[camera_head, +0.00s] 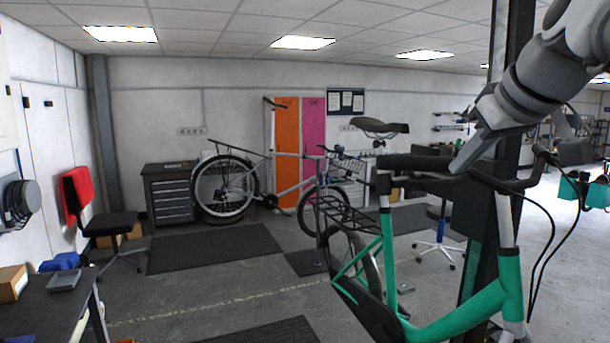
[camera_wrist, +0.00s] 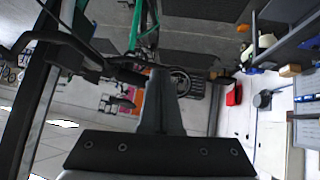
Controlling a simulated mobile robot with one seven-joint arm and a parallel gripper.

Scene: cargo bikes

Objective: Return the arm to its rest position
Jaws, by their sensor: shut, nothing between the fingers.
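My arm reaches in from the upper right of the head view. My gripper (camera_head: 458,168) points down and to the left, and its tip overlaps the dark handlebar of the green bike (camera_head: 470,312) in the picture. I cannot tell whether they touch. In the wrist view my gripper (camera_wrist: 158,74) is seen from behind, its fingers together with nothing between them. The handlebar (camera_wrist: 60,45) shows to the left of the fingers there.
A dark post (camera_head: 480,240) stands behind the green bike on the right. A silver bike (camera_head: 285,180) stands near the back wall by a drawer cabinet (camera_head: 170,197). A black chair (camera_head: 110,224) and a workbench (camera_head: 62,308) are at left. Floor between them is mostly clear.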

